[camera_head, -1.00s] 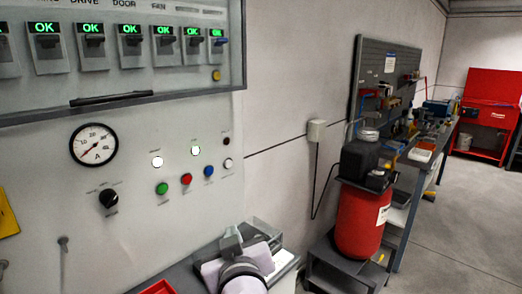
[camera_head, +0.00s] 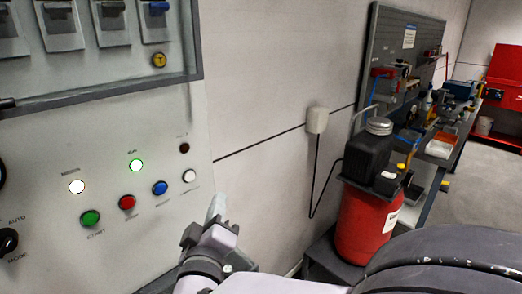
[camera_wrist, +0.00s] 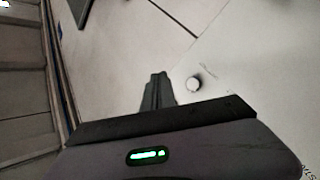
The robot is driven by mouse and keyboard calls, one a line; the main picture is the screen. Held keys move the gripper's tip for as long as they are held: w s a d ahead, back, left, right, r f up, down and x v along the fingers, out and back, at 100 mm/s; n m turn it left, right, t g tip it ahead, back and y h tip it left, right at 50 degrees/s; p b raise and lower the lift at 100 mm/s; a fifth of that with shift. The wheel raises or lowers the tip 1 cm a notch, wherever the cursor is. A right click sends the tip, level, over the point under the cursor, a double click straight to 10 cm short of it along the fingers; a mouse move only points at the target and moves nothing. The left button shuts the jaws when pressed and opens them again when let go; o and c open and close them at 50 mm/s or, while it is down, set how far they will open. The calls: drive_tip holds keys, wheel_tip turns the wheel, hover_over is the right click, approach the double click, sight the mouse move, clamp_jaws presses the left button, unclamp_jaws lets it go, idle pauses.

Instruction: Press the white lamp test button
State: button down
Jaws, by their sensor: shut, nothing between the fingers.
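The white lamp test button (camera_head: 189,176) is the rightmost in the lower row of round buttons on the pale panel; its small label is too blurred to read. It also shows as a white round knob in the wrist view (camera_wrist: 194,84). My gripper (camera_head: 216,207) is shut and empty, to the right of the white button and a little lower in the head view. In the wrist view my closed fingers (camera_wrist: 158,88) lie just left of the button, with a small gap between them in the picture. I cannot tell how far the fingertips are from the panel.
Blue (camera_head: 160,188), red (camera_head: 127,202) and green (camera_head: 90,218) buttons sit to the left, below lit lamps. A cabinet window with switches is above. A red canister (camera_head: 364,222) and a workbench (camera_head: 436,190) stand to the right.

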drive_tip(key=shift+w+a+p, duration=0.5)
drive_tip(key=shift+w+a, duration=0.95)
drive_tip(key=shift+a, duration=0.15)
drive_tip(key=shift+w+a+p, duration=0.5)
drive_tip(key=shift+w+a, duration=0.9)
drive_tip(key=shift+a, duration=0.2)
drive_tip(key=shift+w+a, duration=0.1)
drive_tip(key=shift+w+a, duration=0.2)
drive_tip(key=shift+a, duration=0.05)
drive_tip(key=shift+w+a, duration=0.25)
idle(0.5)
drive_tip(key=shift+s+d, duration=0.55)
drive_tip(key=shift+d, duration=0.05)
drive_tip(key=shift+b, duration=0.3)
drive_tip(key=shift+s+d+b, duration=0.75)
drive_tip(key=shift+s+d, duration=0.85)
drive_tip(key=shift+d, duration=0.3)
